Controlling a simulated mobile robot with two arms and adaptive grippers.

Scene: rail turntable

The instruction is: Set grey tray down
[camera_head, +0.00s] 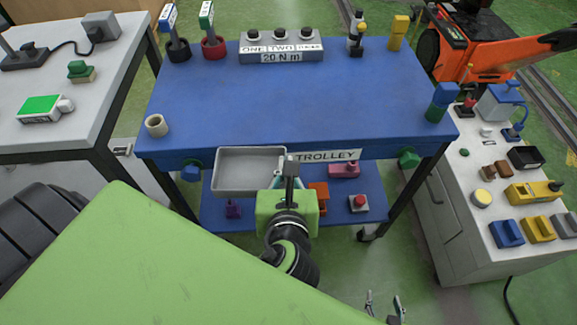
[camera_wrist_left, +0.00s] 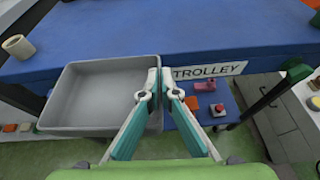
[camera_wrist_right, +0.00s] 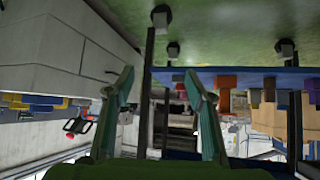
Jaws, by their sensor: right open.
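The grey tray (camera_head: 232,191) is empty and looks level. It is at the front edge of the blue trolley top (camera_head: 290,100), left of the TROLLEY label, and covers part of that edge. Whether it touches the trolley I cannot tell. My left gripper (camera_head: 290,172) is at the tray's right side. In the left wrist view its fingers (camera_wrist_left: 161,80) are close together on the right wall of the tray (camera_wrist_left: 72,131), one on each side. My right gripper (camera_head: 384,303) is low at the bottom of the head view, open and empty; its spread fingers also show in the right wrist view (camera_wrist_right: 160,92).
The middle of the trolley top is clear. A beige ring (camera_head: 156,125) stands at its left front corner, and a three-button box (camera_head: 281,50) at the back. A lower shelf (camera_head: 270,215) holds small parts. Tables stand left and right (camera_head: 480,180).

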